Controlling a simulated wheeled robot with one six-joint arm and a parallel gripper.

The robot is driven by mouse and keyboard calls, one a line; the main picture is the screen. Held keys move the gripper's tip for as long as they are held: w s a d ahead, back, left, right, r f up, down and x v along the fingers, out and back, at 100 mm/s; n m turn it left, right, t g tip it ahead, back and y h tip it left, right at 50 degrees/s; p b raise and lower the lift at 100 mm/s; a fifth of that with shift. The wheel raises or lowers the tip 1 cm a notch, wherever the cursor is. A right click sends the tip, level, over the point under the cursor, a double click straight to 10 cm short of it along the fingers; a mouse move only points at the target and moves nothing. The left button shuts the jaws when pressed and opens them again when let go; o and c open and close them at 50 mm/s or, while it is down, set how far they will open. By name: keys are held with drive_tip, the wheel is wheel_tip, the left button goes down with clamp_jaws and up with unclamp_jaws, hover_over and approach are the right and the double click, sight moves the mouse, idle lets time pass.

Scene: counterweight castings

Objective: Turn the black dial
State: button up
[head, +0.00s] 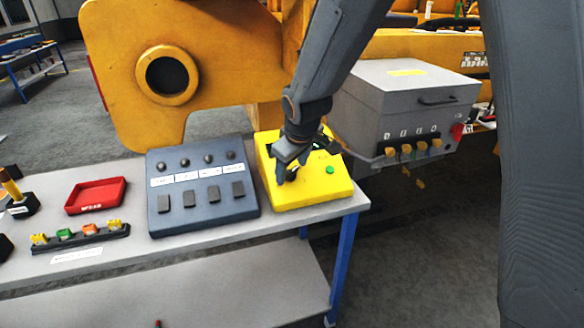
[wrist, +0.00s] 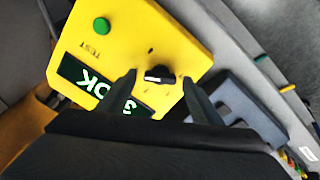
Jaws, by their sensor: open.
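The yellow box (head: 318,190) sits at the right end of the bench, with a green button (head: 330,170) on top. In the wrist view, the black dial (wrist: 158,74) has a white mark and sits on the box's yellow face (wrist: 178,38). A dark display (wrist: 78,72) with lit green-white letters reading "OK" is beside it. My gripper (wrist: 159,80) is open, its fingertips on either side of the dial in the picture. I cannot tell whether they touch it. In the head view my gripper (head: 288,172) hides the dial.
A blue-grey panel (head: 203,222) with knobs and switches stands left of the yellow box. A red tray (head: 96,194) and a strip of coloured blocks (head: 80,237) lie farther left. A grey cabinet (head: 380,100) is behind to the right. The bench ends just right of the box.

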drive_tip(key=shift+w+f, duration=0.15)
drive_tip(key=shift+f, duration=0.2)
drive_tip(key=c, duration=1.1)
drive_tip(key=shift+o, duration=0.2)
drive_tip(key=shift+m, duration=0.3)
drive_tip(key=m, duration=0.5)
drive_tip(key=m+p, duration=0.1)
drive_tip(key=m, duration=0.5)
drive_tip(key=shift+d+y, duration=0.1)
drive_tip(key=shift+y, duration=0.3)
drive_tip(key=shift+m, duration=0.3)
